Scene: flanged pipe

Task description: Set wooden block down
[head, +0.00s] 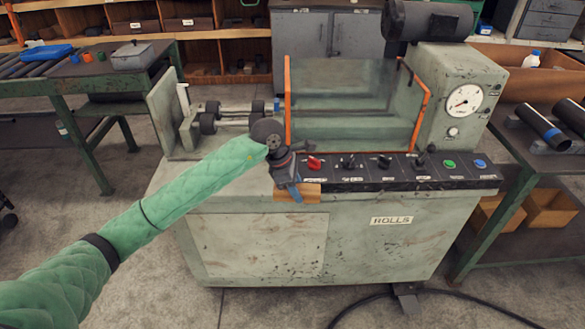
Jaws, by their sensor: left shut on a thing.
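A small wooden block (309,193) is at the front edge of the machine's top, just left of the control panel. My left gripper (291,188) reaches down to it and is shut on it, and its fingers cover the block's left part. The block looks level. I cannot tell whether its underside rests on the machine top. My right gripper is not in view.
The green machine (250,245) carries a control panel (400,168) with knobs and buttons right beside the block. An orange-edged clear guard (350,100) stands behind. A gauge (464,100) is at right. Tables stand on both sides; a cable (440,293) lies on the floor.

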